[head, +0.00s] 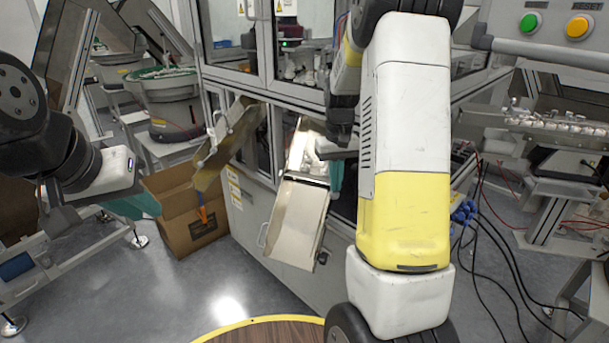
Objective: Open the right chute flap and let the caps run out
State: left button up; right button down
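The right chute (302,140) is a metal channel on the front of the grey machine, with whitish pieces that look like caps (312,158) in its upper part. A flat metal panel with a side handle, apparently its flap (296,222), slopes down below them. My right gripper (338,160) is beside the chute's right side, near the caps. My own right arm hides much of it, so its opening and any contact are unclear. My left gripper (125,207), with teal fingers, is at the left, in front of the cardboard box and apart from the right chute. Its opening is unclear.
A left chute (238,132) with an orange piece (203,215) hangs above an open cardboard box (185,222). A bowl feeder (165,85) stands at the back left. A control panel (550,25) is at upper right. Dark cables (490,255) run across the floor at right.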

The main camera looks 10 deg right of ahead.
jog(key=shift+f, duration=1.4)
